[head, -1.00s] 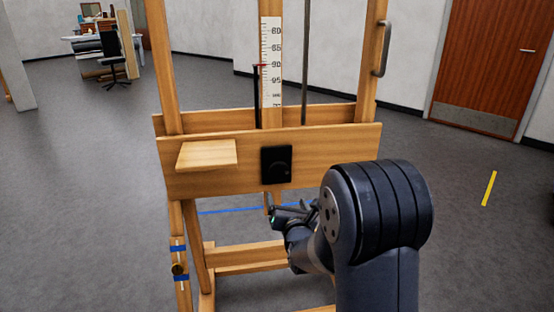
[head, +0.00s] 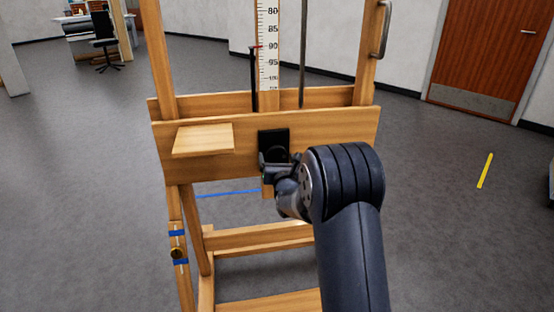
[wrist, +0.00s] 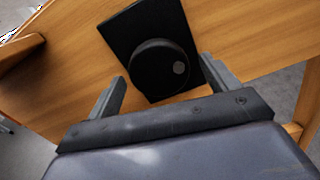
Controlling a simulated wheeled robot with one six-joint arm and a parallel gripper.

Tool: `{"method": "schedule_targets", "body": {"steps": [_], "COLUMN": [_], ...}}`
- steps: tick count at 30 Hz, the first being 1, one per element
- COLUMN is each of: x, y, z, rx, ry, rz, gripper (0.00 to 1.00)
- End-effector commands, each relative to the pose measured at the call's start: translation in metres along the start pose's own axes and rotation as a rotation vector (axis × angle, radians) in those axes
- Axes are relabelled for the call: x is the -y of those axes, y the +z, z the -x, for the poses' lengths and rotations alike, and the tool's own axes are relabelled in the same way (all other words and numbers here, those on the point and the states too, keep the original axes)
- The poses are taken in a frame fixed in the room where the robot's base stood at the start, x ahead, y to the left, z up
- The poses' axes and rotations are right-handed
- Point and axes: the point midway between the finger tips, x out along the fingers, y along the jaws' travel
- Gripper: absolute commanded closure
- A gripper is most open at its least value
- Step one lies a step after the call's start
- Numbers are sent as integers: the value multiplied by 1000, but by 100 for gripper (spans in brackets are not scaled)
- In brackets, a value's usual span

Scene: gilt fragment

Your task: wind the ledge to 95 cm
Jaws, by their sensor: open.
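The easel's wooden ledge (head: 340,135) crosses the frame, with a black plate and round black knob (wrist: 150,66) on its front. The knob has a pale dot on its face. The white scale (head: 268,75) rises behind the ledge, and a red pointer (head: 256,47) stands close to the 90 mark. My gripper (head: 268,168) is at the knob in the head view and hides part of it. In the wrist view my gripper (wrist: 162,70) is open, one finger on each side of the knob. I see no clear contact.
A small wooden shelf (head: 203,139) juts from the ledge left of the knob. A metal handle (head: 381,30) is on the right upright. A yellow strip (head: 486,170) lies on open grey floor at right.

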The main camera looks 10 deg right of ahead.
Motion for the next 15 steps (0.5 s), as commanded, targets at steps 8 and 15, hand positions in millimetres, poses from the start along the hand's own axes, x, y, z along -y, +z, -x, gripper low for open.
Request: {"method": "schedule_targets", "body": {"steps": [8,15], "x": [0,0], "y": [0,0], "z": [-9,-8], "rx": [0,0], "ry": [0,0], "rz": [0,0], "gripper": [17,23]}}
